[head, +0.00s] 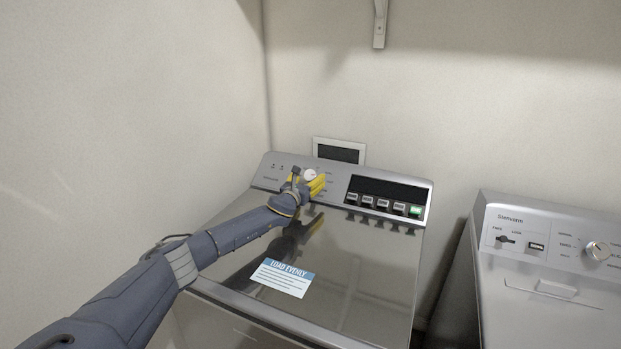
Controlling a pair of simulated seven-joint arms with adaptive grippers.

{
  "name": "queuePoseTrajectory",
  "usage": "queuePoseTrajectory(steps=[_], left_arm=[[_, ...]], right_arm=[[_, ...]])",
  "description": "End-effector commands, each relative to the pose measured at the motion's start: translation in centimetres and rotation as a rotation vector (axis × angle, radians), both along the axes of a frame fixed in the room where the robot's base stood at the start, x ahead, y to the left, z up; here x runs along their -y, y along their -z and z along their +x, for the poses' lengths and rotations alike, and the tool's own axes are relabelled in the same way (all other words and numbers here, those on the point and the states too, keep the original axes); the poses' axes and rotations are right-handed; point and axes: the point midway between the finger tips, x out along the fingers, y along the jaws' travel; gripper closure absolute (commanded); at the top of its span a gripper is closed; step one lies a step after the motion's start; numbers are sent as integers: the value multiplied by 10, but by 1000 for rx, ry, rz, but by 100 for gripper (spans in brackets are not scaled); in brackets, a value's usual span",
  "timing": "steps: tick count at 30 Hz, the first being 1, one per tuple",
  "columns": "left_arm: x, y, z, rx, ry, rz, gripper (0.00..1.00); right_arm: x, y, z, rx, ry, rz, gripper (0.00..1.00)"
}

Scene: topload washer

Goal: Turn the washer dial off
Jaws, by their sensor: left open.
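The topload washer (375,275) stands in the middle with its lid shut. Its round white dial (310,174) is on the left part of the sloped back control panel. My left gripper (318,184), with yellow fingers, is at the panel just below and in front of the dial, partly covering the area around it. It is open and nothing shows between its fingers. I cannot tell whether the fingers touch the dial. The dial's pointer is too small to read. My right gripper is not in view.
A row of buttons, one green (416,211), sits right of the dial under a dark display (388,190). A second machine (550,260) with its own knob (597,251) stands at the right. A wall rises close on the left. A shelf bracket (380,24) hangs above.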

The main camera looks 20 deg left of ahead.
Motion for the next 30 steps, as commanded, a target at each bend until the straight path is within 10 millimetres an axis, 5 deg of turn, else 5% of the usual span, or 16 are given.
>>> queuePoseTrajectory(steps=[20,30], left_arm=[[0,0,13,-1,1,-2,30],[0,0,13,-2,1,-1,69]], right_arm=[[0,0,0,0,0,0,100],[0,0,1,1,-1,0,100]])
